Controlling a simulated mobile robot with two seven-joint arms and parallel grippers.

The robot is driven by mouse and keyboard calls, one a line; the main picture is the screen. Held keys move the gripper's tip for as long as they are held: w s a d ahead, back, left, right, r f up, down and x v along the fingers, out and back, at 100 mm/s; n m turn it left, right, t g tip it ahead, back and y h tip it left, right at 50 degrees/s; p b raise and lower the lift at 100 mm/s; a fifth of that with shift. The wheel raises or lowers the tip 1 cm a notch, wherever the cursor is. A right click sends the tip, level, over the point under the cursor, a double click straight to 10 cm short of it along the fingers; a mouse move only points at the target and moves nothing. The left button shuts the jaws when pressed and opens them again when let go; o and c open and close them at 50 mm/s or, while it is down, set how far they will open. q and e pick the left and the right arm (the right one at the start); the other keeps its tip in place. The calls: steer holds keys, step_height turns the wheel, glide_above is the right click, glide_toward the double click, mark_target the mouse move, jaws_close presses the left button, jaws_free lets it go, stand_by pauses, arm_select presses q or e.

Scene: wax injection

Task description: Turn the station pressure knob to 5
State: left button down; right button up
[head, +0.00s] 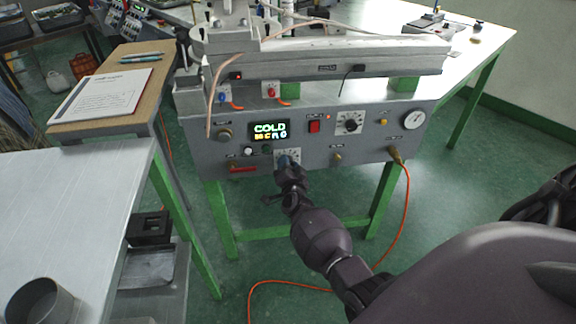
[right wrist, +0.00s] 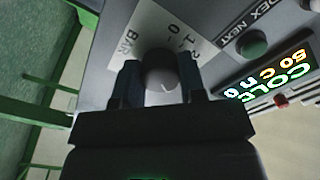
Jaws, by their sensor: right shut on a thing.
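The station panel (head: 210,150) is a grey box front below the wax machine. The pressure knob (right wrist: 160,72) is a dark round knob on a white scale plate marked BAR in the right wrist view. My right gripper (right wrist: 158,85) is shut on this knob, with one finger on each side. In the head view my right gripper (head: 286,166) reaches the panel's lower middle and covers the knob. Part of the scale is hidden by the gripper, and I cannot read the knob's setting. My left gripper is not in view.
A lit display (head: 269,131) reads COLD above the knob. A green button (right wrist: 252,43) sits close beside it. A red switch (head: 314,127), a black dial (head: 349,123) and a gauge (head: 414,119) are to the right. An orange hose (head: 405,215) hangs from the panel.

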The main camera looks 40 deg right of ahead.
steer(key=shift+m, duration=0.9)
steer(key=o, duration=0.9)
steer(key=shift+s+a, duration=0.1)
